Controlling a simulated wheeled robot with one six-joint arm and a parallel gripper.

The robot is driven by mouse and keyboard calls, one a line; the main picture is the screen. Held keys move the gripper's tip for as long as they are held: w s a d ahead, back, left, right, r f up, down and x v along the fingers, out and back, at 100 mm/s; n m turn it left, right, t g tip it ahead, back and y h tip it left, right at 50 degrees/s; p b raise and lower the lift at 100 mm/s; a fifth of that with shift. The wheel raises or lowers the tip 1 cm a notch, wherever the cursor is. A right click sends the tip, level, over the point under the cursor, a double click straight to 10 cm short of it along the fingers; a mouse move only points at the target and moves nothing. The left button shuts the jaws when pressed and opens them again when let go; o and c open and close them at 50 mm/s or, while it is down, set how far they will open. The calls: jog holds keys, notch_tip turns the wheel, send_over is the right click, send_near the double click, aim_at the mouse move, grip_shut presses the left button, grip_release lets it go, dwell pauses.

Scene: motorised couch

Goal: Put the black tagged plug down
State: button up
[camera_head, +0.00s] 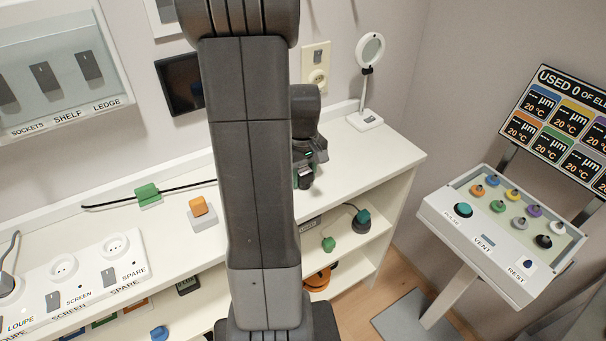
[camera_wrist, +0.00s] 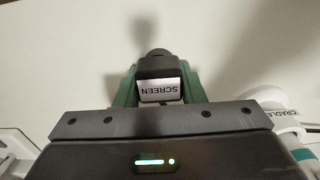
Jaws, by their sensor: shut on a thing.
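A pale counter surface and a soft shadow lie behind the plug in the wrist view. I cannot tell whether the plug touches the counter.
A white counter (camera_head: 368,155) has free room right of my gripper. A round magnifier lamp (camera_head: 369,50) stands at its back right. An orange block on a stand (camera_head: 198,208), a green cord piece (camera_head: 148,194) and a socket strip (camera_head: 85,272) lie left. A button console (camera_head: 505,225) stands right.

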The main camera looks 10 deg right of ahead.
aim_at(303, 169)
jog(key=shift+f, duration=0.2)
jog(key=o, duration=1)
jog(key=shift+r, duration=0.1)
notch_tip(303, 169, up, 12)
jog(key=shift+r, duration=0.15)
notch_tip(303, 169, down, 12)
jog(key=shift+r, duration=1.5)
